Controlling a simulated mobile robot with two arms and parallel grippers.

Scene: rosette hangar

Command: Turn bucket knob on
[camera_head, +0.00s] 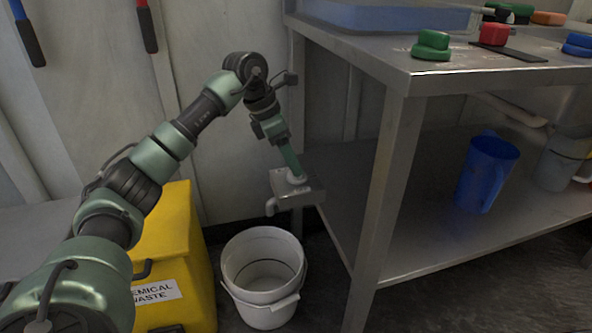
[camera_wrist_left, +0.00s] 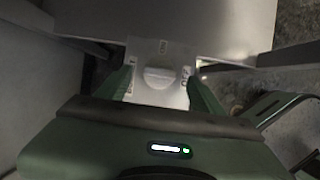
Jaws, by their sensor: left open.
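The bucket knob (camera_wrist_left: 168,78) is a pale round dial with a raised grip bar on a metal tap box. In the head view the box (camera_head: 306,195) with its spout sits beside the table leg, above a white bucket (camera_head: 238,292). My left gripper (camera_head: 294,172) reaches down to the knob from above. In the left wrist view its green fingers (camera_wrist_left: 162,82) are open, one on each side of the knob, with a gap showing at both sides. The fingertips partly hide the knob in the head view. My right gripper is not in view.
A steel table (camera_head: 400,78) stands at the right, its front leg close to the bucket. A blue jug (camera_head: 487,172) is on its lower shelf. A yellow chemical waste bin (camera_head: 180,240) stands left of the bucket. Coloured knobs and lids lie on the tabletop.

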